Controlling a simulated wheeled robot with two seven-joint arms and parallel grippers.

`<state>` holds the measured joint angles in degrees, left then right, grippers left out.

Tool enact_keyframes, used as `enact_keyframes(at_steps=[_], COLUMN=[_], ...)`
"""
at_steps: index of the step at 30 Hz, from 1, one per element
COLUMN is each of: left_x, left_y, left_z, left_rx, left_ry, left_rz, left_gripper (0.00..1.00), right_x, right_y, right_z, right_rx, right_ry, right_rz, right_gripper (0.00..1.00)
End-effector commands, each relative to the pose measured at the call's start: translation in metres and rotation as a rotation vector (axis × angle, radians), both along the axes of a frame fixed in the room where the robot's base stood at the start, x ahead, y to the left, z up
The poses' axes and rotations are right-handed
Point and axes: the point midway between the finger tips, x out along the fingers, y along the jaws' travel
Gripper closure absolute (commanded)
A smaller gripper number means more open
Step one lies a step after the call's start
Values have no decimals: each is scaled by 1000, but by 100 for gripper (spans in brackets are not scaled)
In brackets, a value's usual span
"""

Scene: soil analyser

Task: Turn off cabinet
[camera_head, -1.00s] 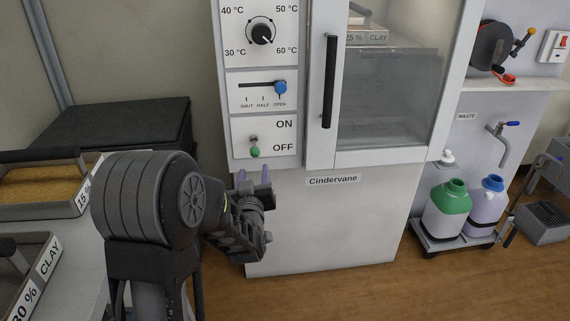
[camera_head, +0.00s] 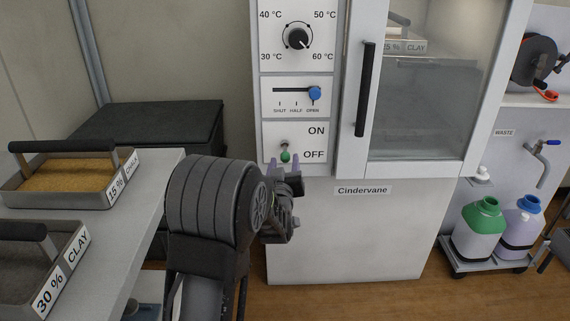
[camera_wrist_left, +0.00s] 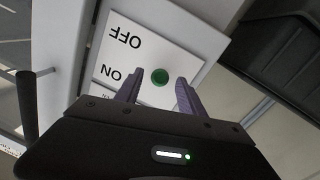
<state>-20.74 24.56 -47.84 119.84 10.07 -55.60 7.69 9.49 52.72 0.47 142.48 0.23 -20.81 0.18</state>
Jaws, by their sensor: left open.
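The white cabinet (camera_head: 345,240) labelled Cindervane stands in the middle of the head view. Its ON/OFF panel (camera_head: 294,135) carries a toggle switch with a green tip (camera_head: 285,157), which points down beside the word OFF. In the left wrist view the green tip (camera_wrist_left: 160,77) appears between the two purple fingers. My left gripper (camera_head: 283,162) is open, with its fingertips close to the switch in the head view; I cannot tell whether they touch it. My right gripper is not in view.
Above the switch are a blue slider (camera_head: 314,93) set at OPEN and a temperature dial (camera_head: 298,38). The glass door has a black handle (camera_head: 365,90). Soil trays (camera_head: 75,180) stand on the left bench. Waste bottles (camera_head: 479,230) stand at right.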

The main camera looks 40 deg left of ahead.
Motion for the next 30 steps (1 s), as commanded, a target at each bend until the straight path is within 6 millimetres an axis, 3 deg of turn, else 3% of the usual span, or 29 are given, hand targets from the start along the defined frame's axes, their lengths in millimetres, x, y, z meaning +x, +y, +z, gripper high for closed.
enact_keyframes(at_steps=[4, 13, 30], left_x=[12, 14, 14], left_y=[7, 8, 8], left_z=[-1, 0, 0], left_rx=[2, 0, 0], left_ry=[1, 1, 1], left_rz=[-1, -1, -1], left_gripper=[54, 54, 100], right_x=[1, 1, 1], right_y=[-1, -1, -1], right_z=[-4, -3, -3], right_rx=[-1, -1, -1], right_ry=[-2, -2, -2], right_rz=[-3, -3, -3], right_gripper=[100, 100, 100])
